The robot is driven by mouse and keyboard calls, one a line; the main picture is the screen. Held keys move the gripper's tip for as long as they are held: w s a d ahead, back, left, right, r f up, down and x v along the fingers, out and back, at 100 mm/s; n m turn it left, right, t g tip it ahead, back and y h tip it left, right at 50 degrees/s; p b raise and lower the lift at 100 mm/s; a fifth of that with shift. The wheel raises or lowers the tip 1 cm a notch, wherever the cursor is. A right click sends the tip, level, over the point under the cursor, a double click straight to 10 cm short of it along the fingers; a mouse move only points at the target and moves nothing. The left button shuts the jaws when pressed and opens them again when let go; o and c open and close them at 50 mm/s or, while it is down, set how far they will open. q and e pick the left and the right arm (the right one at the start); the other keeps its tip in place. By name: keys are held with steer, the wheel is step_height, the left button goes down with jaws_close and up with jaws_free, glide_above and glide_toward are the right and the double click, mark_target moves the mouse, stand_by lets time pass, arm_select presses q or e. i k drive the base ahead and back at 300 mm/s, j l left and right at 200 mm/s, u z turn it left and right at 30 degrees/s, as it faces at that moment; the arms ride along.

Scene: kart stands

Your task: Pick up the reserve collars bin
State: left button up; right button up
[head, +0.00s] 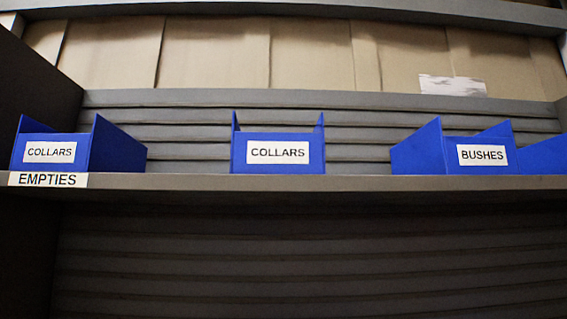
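In the head view a blue bin labelled COLLARS (278,166) stands upright near the middle of a grey shelf (360,184). A second blue bin labelled COLLARS (118,153) stands at the left end of the shelf, above a shelf-edge label reading EMPTIES (47,180). No label marks either one as reserve. The insides of both bins are hidden from this low angle. Neither of my grippers is in view.
A blue bin labelled BUSHES (483,170) stands at the right, with more blue bin wall (543,157) beside it at the picture's edge. Shelf space is clear on both sides of the middle bin. A dark side panel (30,85) bounds the left. Cardboard boxes (215,50) sit above.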

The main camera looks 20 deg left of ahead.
mark_target(252, 152)
steer(key=l+u, duration=0.2)
steer(key=l, duration=0.25)
steer(key=k+l+u, duration=0.2)
steer(key=l, duration=0.25)
steer(key=l+u, duration=0.2)
steer(key=l, duration=0.3)
